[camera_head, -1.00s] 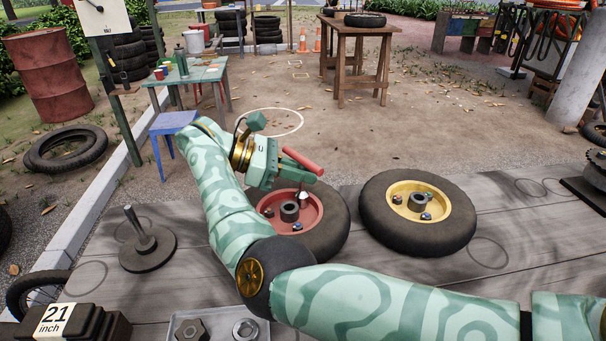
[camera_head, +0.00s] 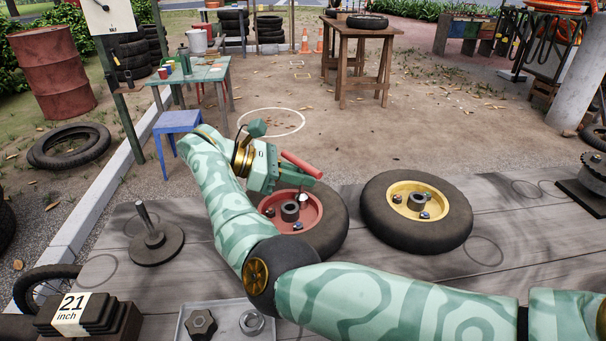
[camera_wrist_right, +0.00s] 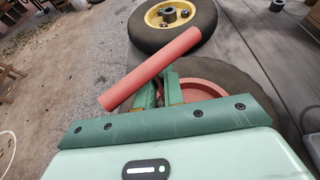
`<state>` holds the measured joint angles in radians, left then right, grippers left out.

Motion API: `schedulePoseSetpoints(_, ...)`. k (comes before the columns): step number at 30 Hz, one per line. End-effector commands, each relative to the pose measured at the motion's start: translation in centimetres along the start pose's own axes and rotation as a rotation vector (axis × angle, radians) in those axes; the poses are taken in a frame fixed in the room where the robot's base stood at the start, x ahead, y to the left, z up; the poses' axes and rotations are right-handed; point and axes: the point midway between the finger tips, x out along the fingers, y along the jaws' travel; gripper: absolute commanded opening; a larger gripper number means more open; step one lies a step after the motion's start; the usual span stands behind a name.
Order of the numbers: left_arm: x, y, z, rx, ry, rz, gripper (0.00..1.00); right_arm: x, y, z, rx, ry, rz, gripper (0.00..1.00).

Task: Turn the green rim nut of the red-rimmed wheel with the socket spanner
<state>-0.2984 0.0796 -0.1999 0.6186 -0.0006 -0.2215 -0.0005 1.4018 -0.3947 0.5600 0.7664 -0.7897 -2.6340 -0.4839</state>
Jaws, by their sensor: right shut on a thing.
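The red-rimmed wheel (camera_head: 325,231) lies flat on the grey plank bench, its red rim and dark hub facing up. My right gripper (camera_head: 287,172) is shut on the socket spanner with the red handle (camera_head: 302,165), above the far part of this wheel. The spanner's metal socket end (camera_head: 303,198) points down at the rim's far side; I cannot tell whether it touches a nut. Dark nuts show on the rim; its green nut is not visible. In the right wrist view the handle (camera_wrist_right: 150,68) slants across the gripper fingers. My left gripper is out of view.
A yellow-rimmed wheel (camera_head: 445,225) lies to the right. A round base with an upright post (camera_head: 155,245) stands left. A grey tray (camera_head: 225,320) with large nuts and a box marked 21 inch (camera_head: 80,320) sit at the near edge.

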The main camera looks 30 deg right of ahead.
Motion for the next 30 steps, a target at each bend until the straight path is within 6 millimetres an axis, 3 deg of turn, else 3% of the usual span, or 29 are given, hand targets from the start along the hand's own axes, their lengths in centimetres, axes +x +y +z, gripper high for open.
schedulePoseSetpoints(18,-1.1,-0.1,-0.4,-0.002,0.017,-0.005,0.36,-1.7,0.0,4.3,0.012,-0.003,0.002,0.00)
schedulePoseSetpoints(30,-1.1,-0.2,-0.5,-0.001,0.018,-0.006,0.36,-1.8,0.0,4.7,0.012,-0.005,0.001,0.00)
